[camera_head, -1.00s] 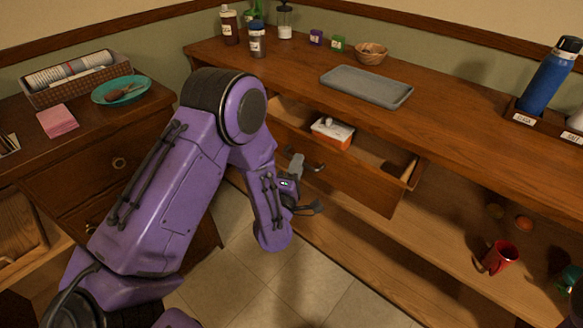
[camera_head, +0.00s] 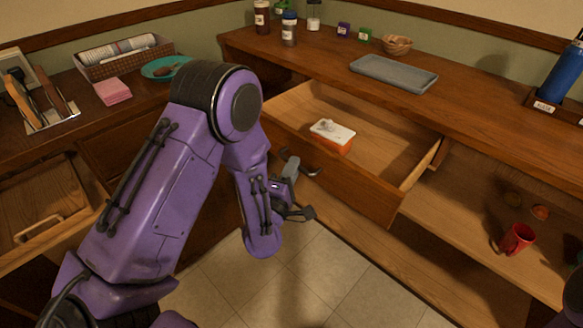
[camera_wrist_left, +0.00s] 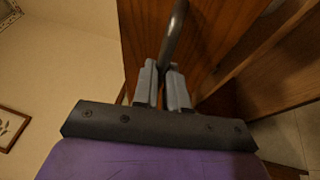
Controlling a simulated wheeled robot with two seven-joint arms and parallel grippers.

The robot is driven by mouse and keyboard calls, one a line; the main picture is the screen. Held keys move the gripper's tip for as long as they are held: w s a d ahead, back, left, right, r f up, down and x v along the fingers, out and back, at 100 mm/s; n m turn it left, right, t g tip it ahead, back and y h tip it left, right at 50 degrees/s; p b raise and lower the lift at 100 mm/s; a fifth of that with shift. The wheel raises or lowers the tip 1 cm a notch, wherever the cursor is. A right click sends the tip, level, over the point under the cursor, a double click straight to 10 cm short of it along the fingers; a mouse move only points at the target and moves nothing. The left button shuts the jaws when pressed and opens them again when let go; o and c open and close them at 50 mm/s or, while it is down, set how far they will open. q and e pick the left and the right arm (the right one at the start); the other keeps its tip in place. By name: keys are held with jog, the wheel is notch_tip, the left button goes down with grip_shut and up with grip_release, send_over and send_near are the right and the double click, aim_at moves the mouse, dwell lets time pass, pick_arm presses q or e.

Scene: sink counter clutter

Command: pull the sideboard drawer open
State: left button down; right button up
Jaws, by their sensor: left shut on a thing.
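The sideboard drawer (camera_head: 360,193) stands well open, with its wooden floor showing. Its dark bar handle (camera_head: 313,170) is on the front face and also shows in the left wrist view (camera_wrist_left: 176,35). My left gripper (camera_head: 301,189) is at the front of the drawer. In the left wrist view its two grey fingers (camera_wrist_left: 164,84) are shut on the handle, one on each side of it. An orange and white box (camera_head: 333,136) lies inside the drawer. My right gripper is not in view.
A grey tray (camera_head: 394,74), a wooden bowl (camera_head: 397,45) and several bottles and jars stand on the sideboard top. A red mug (camera_head: 517,239) is on the lower shelf. Tiled floor (camera_head: 330,280) is clear before the drawer.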

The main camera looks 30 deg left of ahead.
pick_arm(q)
jog(key=c, duration=1.2)
grip_release()
jog(key=shift+o, duration=0.2)
jog(key=b+v, duration=0.2)
jog(key=v, duration=0.8)
jog(key=shift+s, duration=0.2)
